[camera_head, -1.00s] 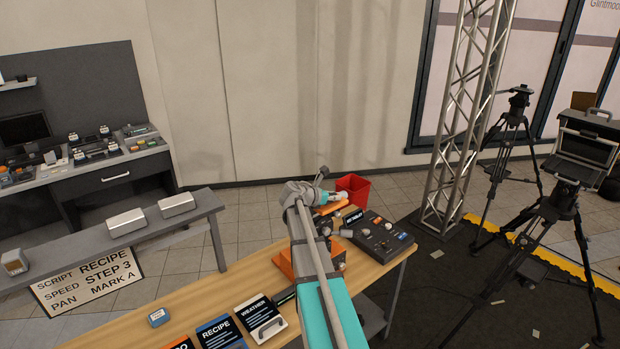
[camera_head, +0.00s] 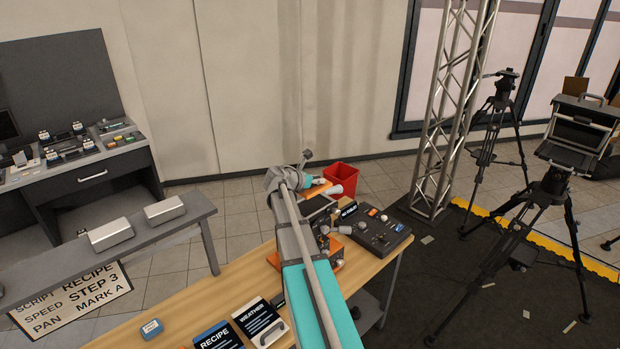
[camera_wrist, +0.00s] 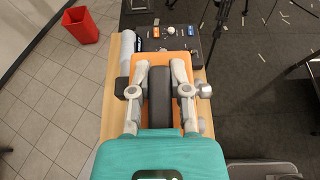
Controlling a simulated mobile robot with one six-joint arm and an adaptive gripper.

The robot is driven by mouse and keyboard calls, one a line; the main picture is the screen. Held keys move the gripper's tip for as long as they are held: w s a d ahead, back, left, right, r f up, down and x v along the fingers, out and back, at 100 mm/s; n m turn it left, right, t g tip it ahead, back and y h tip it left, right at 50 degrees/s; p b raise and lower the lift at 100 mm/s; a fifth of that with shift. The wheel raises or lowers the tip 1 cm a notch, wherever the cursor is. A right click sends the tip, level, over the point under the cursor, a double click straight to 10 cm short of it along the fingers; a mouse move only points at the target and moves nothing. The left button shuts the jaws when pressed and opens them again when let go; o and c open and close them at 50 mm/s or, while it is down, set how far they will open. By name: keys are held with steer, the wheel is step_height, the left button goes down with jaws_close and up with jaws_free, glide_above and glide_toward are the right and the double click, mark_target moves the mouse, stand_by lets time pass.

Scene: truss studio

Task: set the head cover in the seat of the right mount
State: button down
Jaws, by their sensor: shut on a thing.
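My gripper (camera_wrist: 160,95) is shut on the dark middle block of the head cover, which has a wide orange plate (camera_wrist: 174,60). One finger lies on each side of the block. In the head view the orange cover (camera_head: 352,190) shows at my gripper's tip, near the table's far end. Orange parts of what look like the mounts show on both sides of my arm, at the left (camera_head: 272,261) and at the right (camera_head: 338,266). My arm hides much of them, and I cannot see the seat of the right mount.
A dark control panel (camera_head: 377,232) with knobs lies right of my arm. A pale cylinder (camera_wrist: 127,48) is beside the cover. A red bin (camera_head: 341,174) stands on the floor beyond the table. Cards and a small blue box (camera_head: 151,328) lie on the nearer tabletop (camera_head: 215,293).

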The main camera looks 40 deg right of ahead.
mark_target(315, 204)
steer(key=shift+w+a, duration=0.1)
steer(key=shift+a, duration=0.05)
steer(key=shift+w+a, duration=0.1)
steer(key=shift+w, duration=0.05)
steer(key=shift+f, duration=0.1)
steer(key=shift+f, duration=0.1)
steer(key=shift+a+f+b, duration=0.1)
steer(key=shift+b, duration=0.25)
steer(key=shift+f+b, duration=2.55)
steer(key=shift+f+b, duration=0.6)
steer(key=shift+f, duration=0.05)
steer(key=c, duration=0.5)
jaws_free()
